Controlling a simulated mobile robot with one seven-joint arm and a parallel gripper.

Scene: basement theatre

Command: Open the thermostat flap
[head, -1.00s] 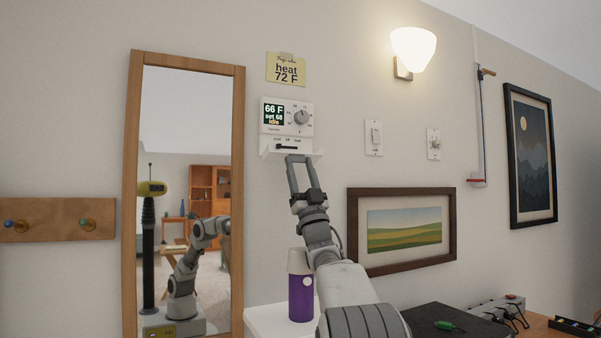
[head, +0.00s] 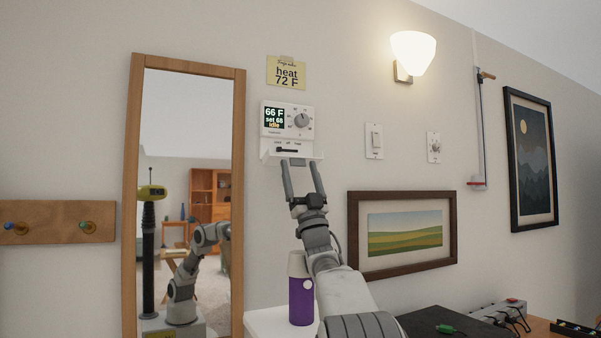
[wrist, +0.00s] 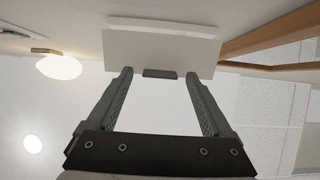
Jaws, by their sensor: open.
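The white thermostat (head: 272,131) is on the wall right of the mirror. Its screen reads 66 F, set 68, idle, with a grey dial beside it. My gripper (head: 301,162) is open just below and in front of the flap. In the wrist view its fingers (wrist: 159,76) stand either side of the tab, apart from it.
A yellow note (head: 287,72) above the thermostat reads heat 72 F. A tall wood-framed mirror (head: 128,200) is close on the left and reflects me. A purple flask (head: 301,300) stands below my arm. A landscape picture (head: 352,235) hangs at lower right.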

